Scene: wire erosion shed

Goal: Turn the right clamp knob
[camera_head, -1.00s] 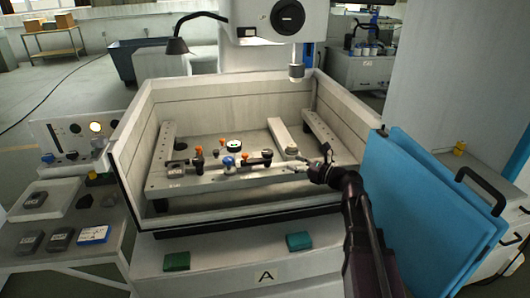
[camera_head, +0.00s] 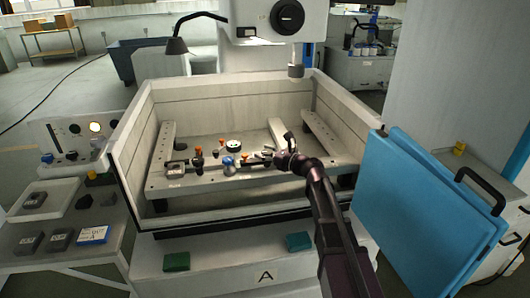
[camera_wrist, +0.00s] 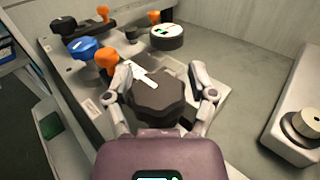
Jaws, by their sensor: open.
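A dark grey, many-sided knob (camera_wrist: 157,100) with a white pointer stripe lies between the two fingers of my gripper (camera_wrist: 160,74) in the wrist view. It is the rightmost knob on the fixture bar. My gripper (camera_head: 268,153) is open, one finger on each side of the knob. I cannot tell whether the fingers touch it. In the head view my gripper largely hides this knob. An orange-topped post (camera_wrist: 107,60) stands just left of it, and a blue knob (camera_wrist: 82,47) stands beyond that; the blue knob also shows in the head view (camera_head: 229,163).
A round white-faced gauge (camera_wrist: 167,38) stands behind the bar. A black knob (camera_wrist: 62,25) and more orange tops are farther left. A rail with a round metal piece (camera_wrist: 306,127) lies to the right. Tank walls (camera_head: 240,98) enclose the fixture; blue panels (camera_head: 425,200) stand at right.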

